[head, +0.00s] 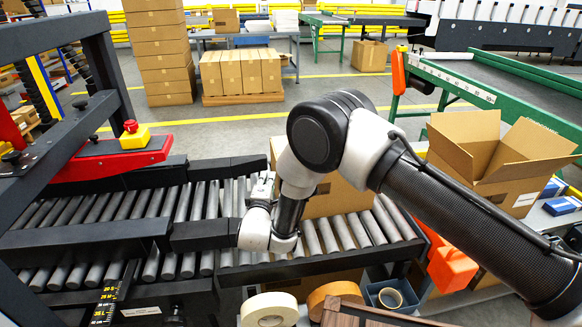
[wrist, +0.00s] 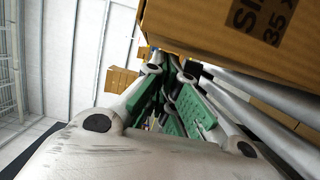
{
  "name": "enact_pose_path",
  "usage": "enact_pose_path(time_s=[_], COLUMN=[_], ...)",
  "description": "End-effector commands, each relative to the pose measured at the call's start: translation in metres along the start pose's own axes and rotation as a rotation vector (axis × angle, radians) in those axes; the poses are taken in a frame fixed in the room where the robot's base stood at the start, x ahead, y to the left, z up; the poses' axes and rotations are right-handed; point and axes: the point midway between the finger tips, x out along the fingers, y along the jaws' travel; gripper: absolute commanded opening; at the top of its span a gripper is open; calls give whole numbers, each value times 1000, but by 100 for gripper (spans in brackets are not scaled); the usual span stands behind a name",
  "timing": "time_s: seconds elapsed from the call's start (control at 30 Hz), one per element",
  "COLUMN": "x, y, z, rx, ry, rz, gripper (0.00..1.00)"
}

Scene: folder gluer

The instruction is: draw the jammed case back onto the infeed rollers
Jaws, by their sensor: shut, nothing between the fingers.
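A brown cardboard case (head: 335,203) stands on the rollers behind my arm, which hides much of it. In the wrist view the case (wrist: 225,32) fills the upper right, with black print on one face. My gripper (head: 264,178) is beside the left side of the case in the head view, low over the rollers. In the wrist view my gripper (wrist: 168,62) is shut, with green pads and nothing between its fingers. Its tips are close to the lower edge of the case; I cannot tell whether they touch it.
The roller bed (head: 120,208) runs left under a dark machine frame (head: 105,70). A red arm with a yellow-based stop button (head: 133,135) hangs over it. Tape rolls (head: 268,310) lie in front. An open carton (head: 495,165) stands at the right.

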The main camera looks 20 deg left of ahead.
Motion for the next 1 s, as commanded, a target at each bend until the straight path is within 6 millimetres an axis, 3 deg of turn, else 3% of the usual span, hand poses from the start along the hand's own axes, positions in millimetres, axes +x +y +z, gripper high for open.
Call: enact_pose_path(time_s=[0.17,0.43,0.5,1.0], x=[0,-1,6,39], y=[32,106,100,100], z=[-3,-3,22,154], rx=[2,3,-5,-1], ry=[-1,-1,-7,-7], rz=[3,3,-2,0], gripper=[0,0,0,0])
